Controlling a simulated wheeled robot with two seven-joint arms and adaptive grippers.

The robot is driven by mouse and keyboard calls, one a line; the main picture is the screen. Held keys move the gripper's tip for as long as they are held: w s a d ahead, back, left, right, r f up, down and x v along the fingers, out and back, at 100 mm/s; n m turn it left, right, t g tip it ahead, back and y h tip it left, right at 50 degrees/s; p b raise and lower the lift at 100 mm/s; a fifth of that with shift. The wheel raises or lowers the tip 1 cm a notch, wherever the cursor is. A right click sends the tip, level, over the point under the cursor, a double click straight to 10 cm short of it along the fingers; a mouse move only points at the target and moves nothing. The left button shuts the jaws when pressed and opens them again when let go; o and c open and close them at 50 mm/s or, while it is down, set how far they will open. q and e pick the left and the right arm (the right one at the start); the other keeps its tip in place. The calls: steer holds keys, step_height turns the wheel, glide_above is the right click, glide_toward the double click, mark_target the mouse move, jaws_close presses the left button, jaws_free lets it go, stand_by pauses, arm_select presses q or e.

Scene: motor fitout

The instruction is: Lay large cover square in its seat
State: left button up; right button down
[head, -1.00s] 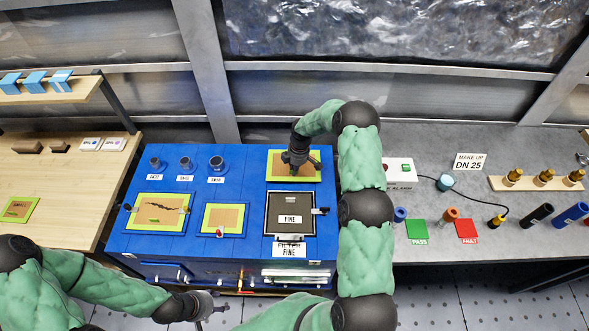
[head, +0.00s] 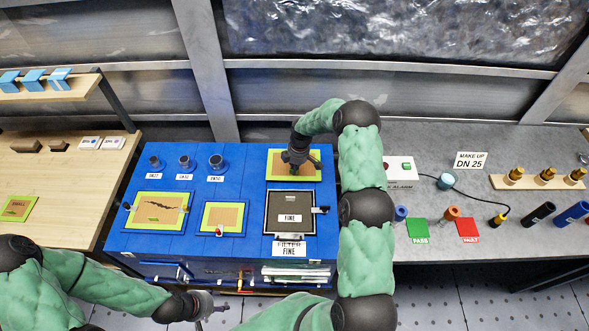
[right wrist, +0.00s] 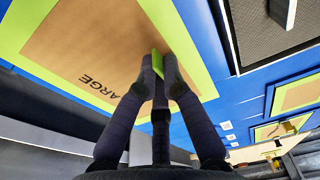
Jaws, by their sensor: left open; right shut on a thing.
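The large cover (head: 312,166), a brown plate with a lime-green border, is at the back right of the blue housing. In the right wrist view the large cover (right wrist: 100,50) bears the letters "ARGE" and fills the upper left. My right gripper (head: 296,159) is above it, its fingers shut on a small green grip (right wrist: 158,64) on the cover. The seat under the cover is hidden, and I cannot tell whether the cover lies fully flat. My left gripper (head: 207,304) is open and empty, in front of the housing.
The blue housing (head: 250,165) also carries a cracked green-edged panel (head: 158,210), a smaller panel (head: 222,216) and a filter frame marked FINE (head: 291,203) just in front of the large cover. A SMALL cover (head: 17,207) lies on the left bench.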

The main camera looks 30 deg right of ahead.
steer(key=shift+f+b, duration=0.65)
steer(key=shift+b, duration=0.15)
stand_by(1.8)
steer(key=c, duration=1.3)
jaws_free()
step_height(320, 180, up, 12)
steer(key=d, duration=0.1)
steer(key=shift+s, duration=0.35)
steer(key=shift+d, duration=0.1)
